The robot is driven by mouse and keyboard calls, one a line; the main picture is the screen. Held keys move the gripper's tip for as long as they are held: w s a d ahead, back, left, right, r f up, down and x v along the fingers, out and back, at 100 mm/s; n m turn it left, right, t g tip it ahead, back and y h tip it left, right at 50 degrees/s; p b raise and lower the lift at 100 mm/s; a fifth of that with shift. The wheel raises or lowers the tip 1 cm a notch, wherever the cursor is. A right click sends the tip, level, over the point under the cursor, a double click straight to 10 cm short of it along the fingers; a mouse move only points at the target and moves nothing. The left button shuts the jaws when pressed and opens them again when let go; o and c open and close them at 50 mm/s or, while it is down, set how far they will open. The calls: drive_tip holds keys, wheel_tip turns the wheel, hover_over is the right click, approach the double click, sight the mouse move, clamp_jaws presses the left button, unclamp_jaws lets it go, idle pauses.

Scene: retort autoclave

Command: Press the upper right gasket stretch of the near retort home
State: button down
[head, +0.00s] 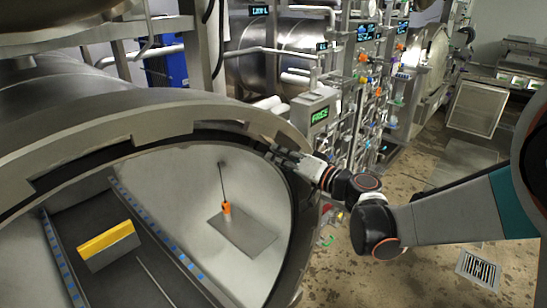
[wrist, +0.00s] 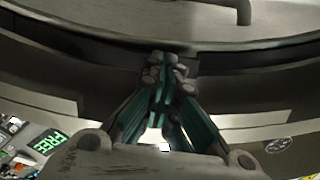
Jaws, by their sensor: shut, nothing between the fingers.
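The near retort (head: 165,112) stands open, its round mouth filling the left of the head view. The dark gasket (head: 205,134) runs along the inside of its rim. My gripper (head: 270,150) is at the upper right of the mouth, with its fingertips at the dark band. In the wrist view my gripper (wrist: 164,62) is shut and empty, its fingertips together in front of the dark gasket band (wrist: 95,54). The fingertips hide the part of the gasket behind them. I cannot tell whether they touch or how deep that part sits.
A box reading FREE (head: 315,112) stands just beyond the rim. Valves and pipes (head: 365,80) rise behind my arm. Floor at right is open around a drain grate (head: 479,268).

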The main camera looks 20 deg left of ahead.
drive_tip(key=shift+x, duration=1.75)
drive_tip(key=shift+d, duration=0.1)
drive_tip(key=b, duration=0.2)
approach(266, 149)
drive_tip(key=shift+s+d+f, duration=0.1)
drive_tip(key=shift+s+d, duration=0.05)
drive_tip(key=shift+d, duration=0.15)
idle(0.5)
drive_tip(key=shift+s, duration=0.1)
